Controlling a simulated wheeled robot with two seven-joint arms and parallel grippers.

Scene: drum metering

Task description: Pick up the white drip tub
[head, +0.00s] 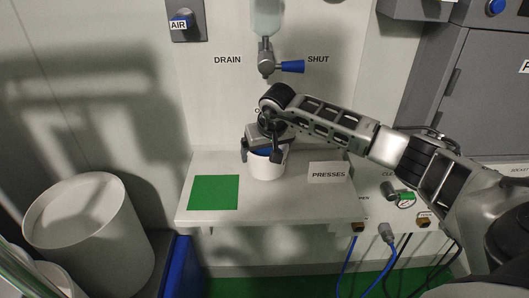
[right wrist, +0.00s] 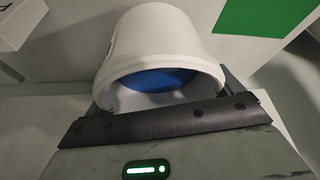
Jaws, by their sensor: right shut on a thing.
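The white drip tub (head: 267,168) stands upright on the pale shelf (head: 215,212), below the drain valve. It has something blue inside, which also shows in the tub's mouth in the right wrist view, where the tub (right wrist: 160,35) fills the upper middle. My right gripper (head: 264,152) reaches in from the right and is shut on the tub near its rim, one finger on each side. The gripper body hides part of the rim. I cannot tell whether the tub is resting on the shelf or just above it. My left gripper is not in view.
A green square (head: 214,192) lies on the shelf left of the tub. The valve with a blue handle (head: 291,67) is above. A large white drum (head: 90,235) stands lower left. Hoses and connectors hang below the shelf at right.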

